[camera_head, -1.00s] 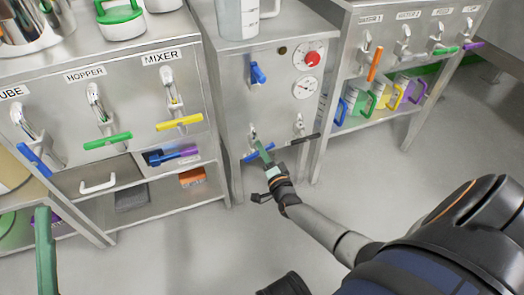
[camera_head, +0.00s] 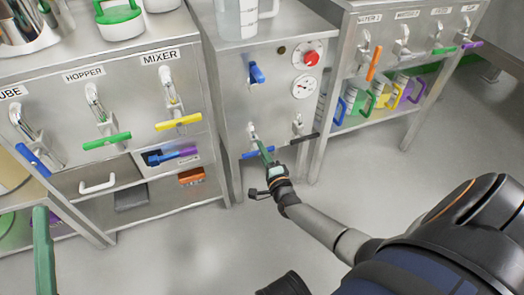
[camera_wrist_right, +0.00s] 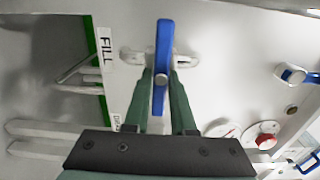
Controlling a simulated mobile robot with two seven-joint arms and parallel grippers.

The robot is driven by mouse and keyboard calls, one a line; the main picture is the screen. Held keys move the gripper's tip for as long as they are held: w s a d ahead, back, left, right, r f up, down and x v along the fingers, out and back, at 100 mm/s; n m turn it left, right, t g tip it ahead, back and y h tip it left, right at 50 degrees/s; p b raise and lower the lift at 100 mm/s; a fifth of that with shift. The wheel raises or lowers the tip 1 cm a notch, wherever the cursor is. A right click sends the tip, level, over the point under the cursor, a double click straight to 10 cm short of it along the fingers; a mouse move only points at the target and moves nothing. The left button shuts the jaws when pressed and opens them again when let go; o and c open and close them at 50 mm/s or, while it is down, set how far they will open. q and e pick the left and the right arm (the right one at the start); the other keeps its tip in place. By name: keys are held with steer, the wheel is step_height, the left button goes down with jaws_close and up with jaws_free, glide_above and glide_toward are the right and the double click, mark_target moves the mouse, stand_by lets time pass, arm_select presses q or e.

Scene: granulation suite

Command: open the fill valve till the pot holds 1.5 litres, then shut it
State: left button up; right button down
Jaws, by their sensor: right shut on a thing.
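The fill valve's blue lever (camera_head: 262,152) is low on the front of the middle steel cabinet. It also shows in the right wrist view (camera_wrist_right: 164,40), beside a FILL label. My right gripper (camera_wrist_right: 162,85) is shut on this lever, with one green finger on each side. In the head view the right gripper (camera_head: 266,157) is at the lever and hides part of it. A translucent, marked pot (camera_head: 236,20) with a handle stands on the cabinet, cut by the top edge; I cannot read its level. A green finger of my left gripper (camera_head: 44,250) shows at the lower left.
The cabinet also carries a black-handled valve (camera_head: 305,138), a blue knob (camera_head: 257,73), a red knob (camera_head: 311,58) and a dial (camera_head: 305,87). Valves with coloured handles are on the left (camera_head: 107,141) and right cabinets. The floor (camera_head: 200,250) in front is clear.

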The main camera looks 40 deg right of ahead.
steer(key=c, duration=0.8)
jaws_free()
steer(key=shift+o, duration=0.2)
steer(key=p+v, duration=0.4)
steer(key=v, duration=0.8)
steer(key=shift+s, duration=0.35)
